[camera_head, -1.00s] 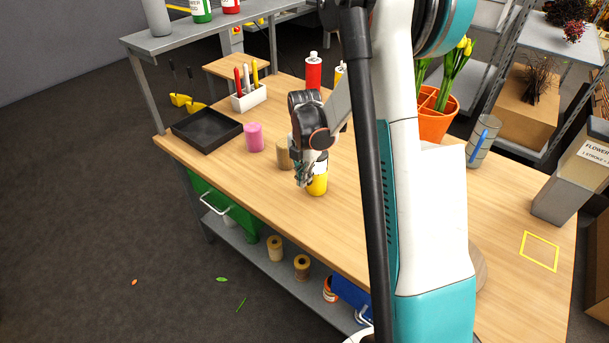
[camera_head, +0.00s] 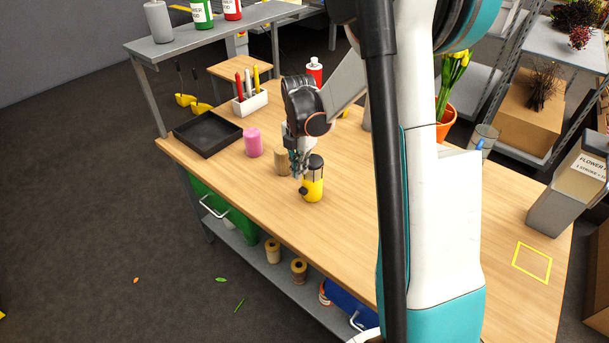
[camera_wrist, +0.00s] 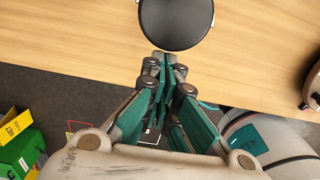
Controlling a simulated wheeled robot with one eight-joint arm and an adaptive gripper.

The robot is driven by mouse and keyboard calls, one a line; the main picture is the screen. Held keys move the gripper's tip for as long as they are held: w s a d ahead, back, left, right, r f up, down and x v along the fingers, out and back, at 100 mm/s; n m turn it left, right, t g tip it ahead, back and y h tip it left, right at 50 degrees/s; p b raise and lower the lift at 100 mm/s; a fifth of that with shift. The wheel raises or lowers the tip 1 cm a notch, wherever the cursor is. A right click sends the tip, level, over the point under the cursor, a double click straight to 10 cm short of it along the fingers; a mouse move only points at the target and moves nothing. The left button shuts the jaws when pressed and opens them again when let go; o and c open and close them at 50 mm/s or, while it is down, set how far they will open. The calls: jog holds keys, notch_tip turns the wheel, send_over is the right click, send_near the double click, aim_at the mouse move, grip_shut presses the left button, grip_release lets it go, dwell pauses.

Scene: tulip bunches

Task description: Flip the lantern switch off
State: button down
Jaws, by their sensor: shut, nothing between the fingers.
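The lantern (camera_head: 314,184) is a small yellow cylinder with a dark top, upright on the wooden table (camera_head: 345,215). A dark knob (camera_head: 303,190) shows low on its left side; I cannot tell its switch position. In the wrist view the lantern's round black top (camera_wrist: 176,20) is just beyond my fingertips. My gripper (camera_head: 297,173) points down at the lantern's left side, its fingers shut and empty. In the wrist view the shut gripper (camera_wrist: 165,58) is close to the black top; I cannot tell whether they touch.
A tan cylinder (camera_head: 282,160) stands close behind my gripper, with a pink candle (camera_head: 253,142) to its left. A black tray (camera_head: 207,133) and a white candle holder (camera_head: 249,103) are farther back. The table is clear towards the yellow square (camera_head: 532,262).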

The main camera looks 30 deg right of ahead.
jog(key=shift+r+p, duration=0.7)
jog(key=shift+r, duration=2.25)
jog(key=shift+a, duration=0.1)
